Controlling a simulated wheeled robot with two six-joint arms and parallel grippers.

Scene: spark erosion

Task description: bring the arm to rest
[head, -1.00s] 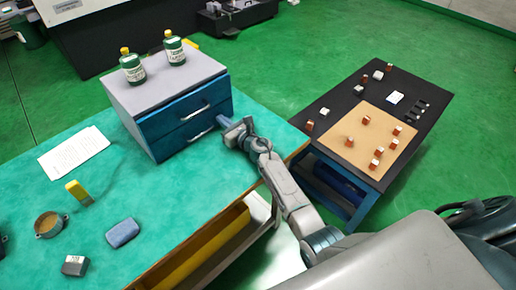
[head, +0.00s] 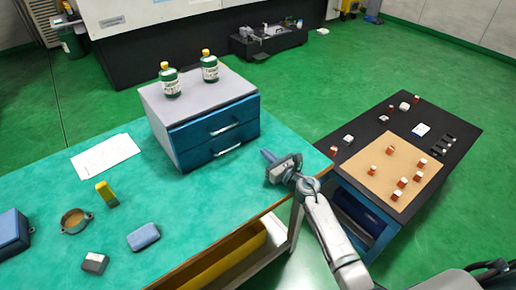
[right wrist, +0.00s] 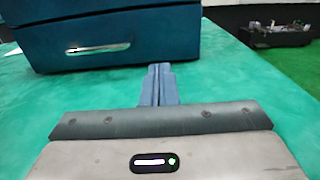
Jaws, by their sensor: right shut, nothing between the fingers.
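My right gripper (head: 267,156) is over the right part of the green bench top, a little in front of and to the right of the blue drawer unit (head: 214,133). In the right wrist view its fingers (right wrist: 160,72) are together with nothing between them, pointing at the foot of the drawer unit (right wrist: 110,35). A gap of green bench top shows around the fingers. Both drawers look closed. My right arm reaches in from the lower right of the head view. My left gripper is not in view.
Two green bottles (head: 169,80) stand on the drawer unit. A paper sheet (head: 105,156), yellow-grey object (head: 106,193), round metal ring (head: 76,221), blue block (head: 143,237) and grey block (head: 95,263) lie on the bench (head: 190,215). A black table (head: 360,137) with several small orange-white pieces stands right.

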